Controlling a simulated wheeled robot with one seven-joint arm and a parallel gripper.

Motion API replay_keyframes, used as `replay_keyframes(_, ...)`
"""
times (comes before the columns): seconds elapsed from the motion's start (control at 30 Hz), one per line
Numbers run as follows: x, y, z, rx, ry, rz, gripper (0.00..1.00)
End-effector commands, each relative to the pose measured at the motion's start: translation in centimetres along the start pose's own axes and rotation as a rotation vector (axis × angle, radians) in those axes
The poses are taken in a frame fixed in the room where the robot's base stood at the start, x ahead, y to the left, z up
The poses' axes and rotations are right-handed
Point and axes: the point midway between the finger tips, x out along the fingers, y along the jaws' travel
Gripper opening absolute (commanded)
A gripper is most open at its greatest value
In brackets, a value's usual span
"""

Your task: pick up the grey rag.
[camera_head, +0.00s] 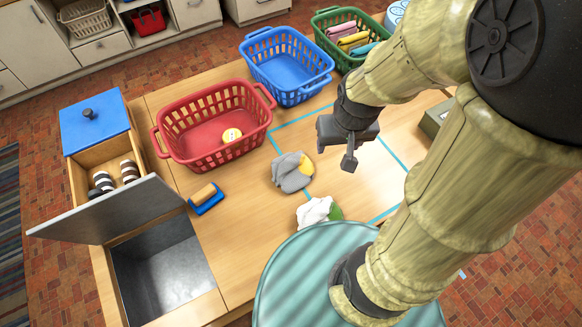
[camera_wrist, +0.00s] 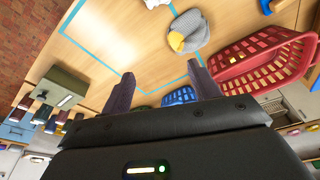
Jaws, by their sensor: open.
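The grey rag (camera_head: 291,172) lies crumpled on the wooden table, with a yellow patch on its right side. It also shows in the wrist view (camera_wrist: 193,28), where its patch looks orange-yellow. My gripper (camera_head: 349,158) is above the table, to the right of the rag and apart from it. In the wrist view its two fingers (camera_wrist: 160,92) are spread with nothing between them, and the rag is beyond them, up and to the right. A white and green rag (camera_head: 316,212) lies on the table just below the grey one in the head view.
A red basket (camera_head: 192,105) holding a yellow round thing stands left of the rag. Blue (camera_head: 270,88) and green (camera_head: 322,24) baskets stand behind. A blue-based brush (camera_head: 206,203), a metal tub (camera_head: 163,275) and an open drawer (camera_head: 90,163) are at left. Blue tape marks the table.

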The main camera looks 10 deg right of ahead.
Motion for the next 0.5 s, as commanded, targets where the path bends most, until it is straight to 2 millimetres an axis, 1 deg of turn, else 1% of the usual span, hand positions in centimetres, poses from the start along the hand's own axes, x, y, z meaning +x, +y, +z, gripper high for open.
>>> replay_keyframes(0.17, 1.7, -1.2, 0.0, -0.1, -0.052, 0.001, 0.63)
replay_keyframes(0.5, 7.4, -4.9, 0.5, -0.495, -0.247, 0.05, 0.63)
